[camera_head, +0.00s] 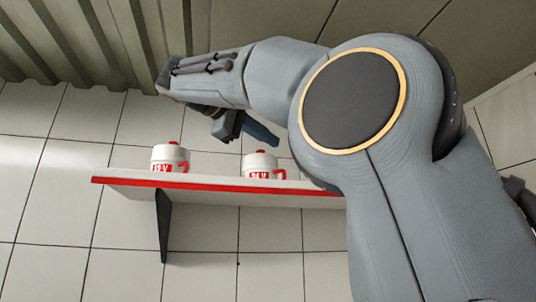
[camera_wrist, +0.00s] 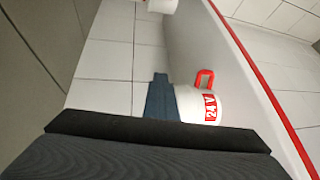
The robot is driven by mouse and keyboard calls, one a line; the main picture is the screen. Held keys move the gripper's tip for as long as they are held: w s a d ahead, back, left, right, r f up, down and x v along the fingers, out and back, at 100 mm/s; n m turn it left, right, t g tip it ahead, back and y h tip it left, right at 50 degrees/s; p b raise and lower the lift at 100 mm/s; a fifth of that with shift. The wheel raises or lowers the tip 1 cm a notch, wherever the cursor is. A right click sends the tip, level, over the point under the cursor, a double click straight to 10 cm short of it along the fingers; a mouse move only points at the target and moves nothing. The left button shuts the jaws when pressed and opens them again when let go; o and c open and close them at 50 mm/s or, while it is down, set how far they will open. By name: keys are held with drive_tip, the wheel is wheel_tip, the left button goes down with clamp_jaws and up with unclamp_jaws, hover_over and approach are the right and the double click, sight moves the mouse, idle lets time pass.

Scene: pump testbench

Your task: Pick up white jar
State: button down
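Two white jars with red lids and red handles stand upright on a shelf in the head view. The left jar (camera_head: 169,159) has a red label that seems to read 12 V. The right jar (camera_head: 260,166) is labelled 24 V. My gripper (camera_head: 262,134) is above the right jar, with a blue finger pointing down to the right. In the wrist view the 24 V jar (camera_wrist: 203,104) is beside the blue finger of my gripper (camera_wrist: 161,88), its lower part hidden by my wrist. Only one finger shows clearly, so the opening cannot be judged.
The white shelf (camera_head: 220,187) has a red front edge and a dark bracket (camera_head: 163,225) underneath. A tiled wall is behind it. The shelf has free room between the jars. In the wrist view the other jar (camera_wrist: 162,5) is cut off at the top.

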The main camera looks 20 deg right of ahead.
drive_tip(key=shift+r, duration=1.55)
drive_tip(key=c, duration=0.5)
unclamp_jaws()
drive_tip(key=shift+a, duration=0.1)
drive_tip(key=v, duration=0.7)
drive_tip(key=shift+s+a+r, duration=0.1)
drive_tip(key=shift+a, duration=0.2)
